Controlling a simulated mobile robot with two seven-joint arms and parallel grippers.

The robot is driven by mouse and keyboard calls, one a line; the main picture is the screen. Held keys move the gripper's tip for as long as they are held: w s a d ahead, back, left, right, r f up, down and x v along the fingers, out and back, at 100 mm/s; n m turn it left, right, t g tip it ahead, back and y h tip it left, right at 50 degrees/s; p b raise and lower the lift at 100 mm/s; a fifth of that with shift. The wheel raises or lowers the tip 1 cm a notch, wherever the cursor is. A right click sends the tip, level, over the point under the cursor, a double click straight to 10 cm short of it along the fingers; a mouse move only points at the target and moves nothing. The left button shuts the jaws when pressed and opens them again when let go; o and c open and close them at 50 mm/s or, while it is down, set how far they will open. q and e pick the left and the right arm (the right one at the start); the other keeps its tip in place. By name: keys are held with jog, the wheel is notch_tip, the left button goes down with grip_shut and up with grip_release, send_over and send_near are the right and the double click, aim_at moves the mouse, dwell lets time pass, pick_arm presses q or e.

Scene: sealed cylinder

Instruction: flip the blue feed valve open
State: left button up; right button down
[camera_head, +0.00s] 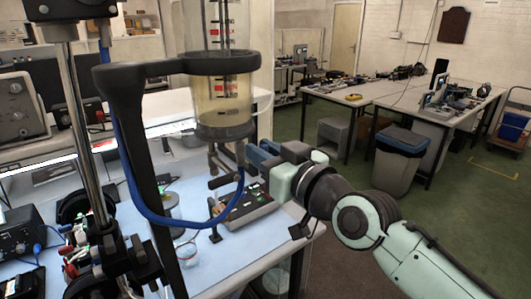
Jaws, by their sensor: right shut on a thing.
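A clear cylinder (222,105) with yellowish liquid stands upright in a black ring holder (218,62). A blue hose (150,212) loops from the black stand up to the fittings under the cylinder. My right gripper (262,157) comes in from the right and is shut at the fittings just right of the cylinder's base. A small blue part, seemingly the blue feed valve (258,157), shows at its fingertips; the fingers partly hide it, so its exact handle position is unclear. A black lever (224,182) sits lower left of it. My left gripper is not in view.
A control box with buttons (243,206) lies on the light blue bench top (250,238) below the gripper. A glass beaker (187,250) and a chrome rod (85,130) stand at left.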

jog(key=c, duration=1.1)
grip_release()
jog(key=shift+s+d, duration=0.2)
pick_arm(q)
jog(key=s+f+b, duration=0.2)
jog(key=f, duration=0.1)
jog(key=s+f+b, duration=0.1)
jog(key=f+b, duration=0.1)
pick_arm(e)
jog(key=v, duration=1.2)
jog(key=shift+s+d, duration=0.15)
jog(key=shift+s, duration=0.25)
